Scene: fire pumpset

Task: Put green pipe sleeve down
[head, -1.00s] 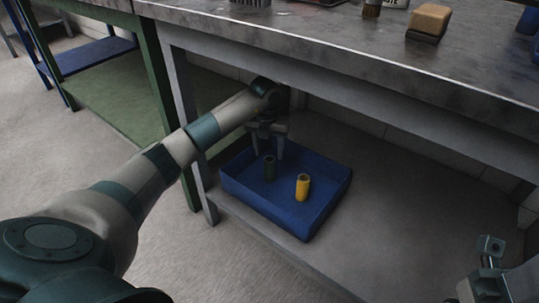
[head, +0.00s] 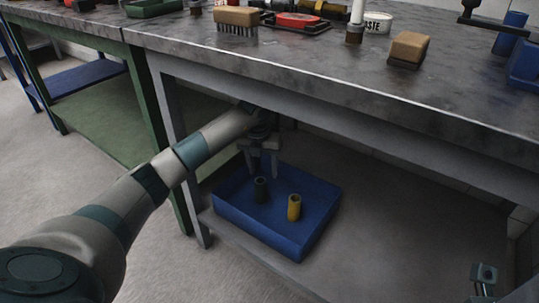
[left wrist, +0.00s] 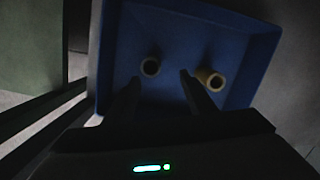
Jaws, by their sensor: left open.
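The green pipe sleeve (head: 261,190) stands upright inside the blue bin (head: 275,237), on the lower shelf under the bench. A yellow pipe sleeve (head: 294,208) stands in the same bin, to its right. My left gripper (head: 262,168) is open and empty, just above and behind the green sleeve in the head view. In the left wrist view, the green sleeve (left wrist: 150,67) lies beyond the spread fingers (left wrist: 160,78), apart from them, and the yellow sleeve (left wrist: 212,80) is beside the right finger. Part of my right gripper (head: 485,273) shows at the lower right; its jaws are unclear.
The grey bench top (head: 300,62) overhangs the shelf and my left arm reaches beneath it. A bench leg (head: 190,170) stands left of the bin. Brushes (head: 236,20) and other items lie on top. The shelf (head: 400,220) right of the bin is clear.

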